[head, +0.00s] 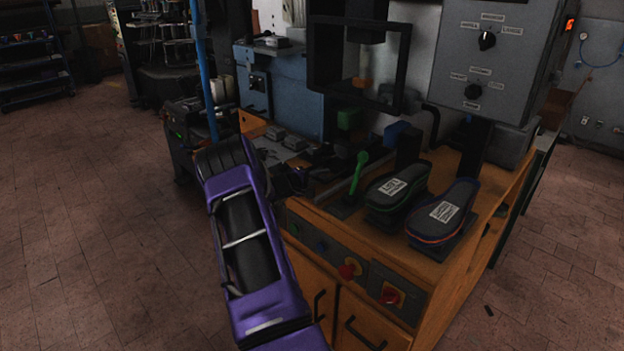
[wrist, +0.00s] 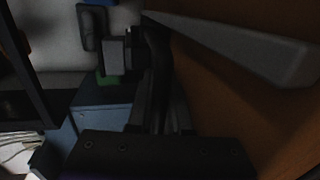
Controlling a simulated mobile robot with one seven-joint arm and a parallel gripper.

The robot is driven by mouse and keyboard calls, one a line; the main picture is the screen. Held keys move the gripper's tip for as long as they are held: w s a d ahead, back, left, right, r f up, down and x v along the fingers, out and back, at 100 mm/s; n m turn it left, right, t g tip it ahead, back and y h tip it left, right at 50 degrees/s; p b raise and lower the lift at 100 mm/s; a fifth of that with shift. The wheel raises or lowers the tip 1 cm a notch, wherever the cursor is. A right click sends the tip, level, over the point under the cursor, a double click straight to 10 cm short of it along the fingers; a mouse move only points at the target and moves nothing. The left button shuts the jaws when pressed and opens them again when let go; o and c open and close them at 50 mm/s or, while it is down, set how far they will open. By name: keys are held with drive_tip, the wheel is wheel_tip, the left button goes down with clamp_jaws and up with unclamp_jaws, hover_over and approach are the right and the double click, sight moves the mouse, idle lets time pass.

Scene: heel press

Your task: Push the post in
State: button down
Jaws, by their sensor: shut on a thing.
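My gripper (wrist: 165,105) shows in the wrist view as a dark body with small screws and dark fingers reaching up the picture. It is shut on a dark, narrow, slightly curved piece (wrist: 157,55); the dim light hides its full shape, and I cannot tell whether it is the post. In the head view my purple arm rises along the front left of the press bench, and its dark wrist hides the fingers. The press (head: 314,75) has a dark frame with a pale tan cylinder (head: 363,82) inside. I cannot tell which part is the post.
A green lever (head: 357,175) stands on the bench (head: 440,262). Two dark shoe-shaped pads with labels (head: 398,187) (head: 444,211) are right of it. A grey control box (head: 487,50) overhangs the back right. Red knobs are on the front panel. Floor left is clear.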

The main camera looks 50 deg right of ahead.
drive_tip(key=shift+s+d+r, duration=0.1)
drive_tip(key=shift+d+r, duration=0.05)
drive_tip(key=shift+d, duration=0.05)
drive_tip(key=c, duration=0.8)
unclamp_jaws()
drive_tip(key=shift+d, duration=0.1)
drive_tip(key=shift+c, duration=0.2)
drive_tip(key=shift+a+f, duration=0.25)
drive_tip(key=shift+f, duration=0.05)
drive_tip(key=shift+w+a, duration=0.2)
drive_tip(key=shift+a, duration=0.2)
drive_tip(key=f+b+v, duration=0.2)
drive_tip(key=b+v, duration=0.1)
drive_tip(key=v, duration=2.6)
drive_tip(key=shift+a+f, duration=0.2)
drive_tip(key=shift+f, duration=0.1)
drive_tip(key=shift+w, duration=0.1)
